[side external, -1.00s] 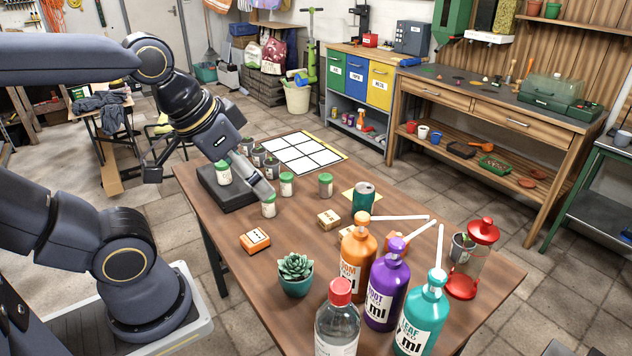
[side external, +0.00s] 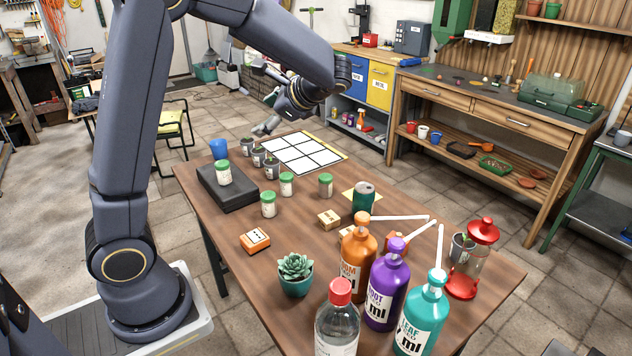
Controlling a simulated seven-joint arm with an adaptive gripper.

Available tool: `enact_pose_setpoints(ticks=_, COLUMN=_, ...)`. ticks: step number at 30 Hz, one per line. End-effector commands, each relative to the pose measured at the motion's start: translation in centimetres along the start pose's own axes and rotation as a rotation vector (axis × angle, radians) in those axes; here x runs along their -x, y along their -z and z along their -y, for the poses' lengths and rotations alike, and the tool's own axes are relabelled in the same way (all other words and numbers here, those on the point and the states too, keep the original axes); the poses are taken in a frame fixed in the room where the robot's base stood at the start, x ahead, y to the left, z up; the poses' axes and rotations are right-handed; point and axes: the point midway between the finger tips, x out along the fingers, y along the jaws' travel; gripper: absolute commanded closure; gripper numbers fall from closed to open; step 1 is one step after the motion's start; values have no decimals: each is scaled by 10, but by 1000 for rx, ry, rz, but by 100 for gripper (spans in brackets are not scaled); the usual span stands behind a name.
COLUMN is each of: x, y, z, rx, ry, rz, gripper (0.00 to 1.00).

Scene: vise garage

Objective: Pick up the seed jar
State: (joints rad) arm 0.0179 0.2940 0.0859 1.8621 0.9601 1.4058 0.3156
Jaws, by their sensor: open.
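Several small jars with green lids and pale labels stand upright in the side external view. One jar (side external: 223,173) is on a flat black box (side external: 232,198). Three more stand on the wooden table: a front jar (side external: 268,205), a middle jar (side external: 287,185) and a right jar (side external: 325,186). I cannot tell which one is the seed jar. My gripper (side external: 260,98) is open and empty, raised beyond the jars near the table's far end, turned towards the left. It is apart from every jar.
A white grid sheet (side external: 300,152), small dark pots (side external: 258,157) and a blue cup (side external: 219,149) are at the far end. A teal can (side external: 363,196), small boxes (side external: 255,240), a succulent (side external: 295,273) and tall bottles (side external: 386,290) fill the near and right side.

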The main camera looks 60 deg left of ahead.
Motion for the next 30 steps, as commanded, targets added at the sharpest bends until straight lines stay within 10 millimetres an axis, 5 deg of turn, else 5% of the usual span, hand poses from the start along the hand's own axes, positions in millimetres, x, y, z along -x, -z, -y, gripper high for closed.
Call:
enact_pose_setpoints(ticks=6, x=-52, y=84, z=16, rx=-284, ry=142, rz=304, gripper=23)
enact_pose_setpoints(ticks=12, x=-106, y=155, z=-13, rx=-503, ry=230, rz=473, gripper=23)
enact_pose_setpoints(ticks=18, x=-145, y=182, z=-55, rx=-634, ry=223, rz=537, gripper=23)
enact_pose_setpoints(ticks=30, x=-188, y=229, z=-99, rx=-657, ry=216, rz=544, gripper=23)
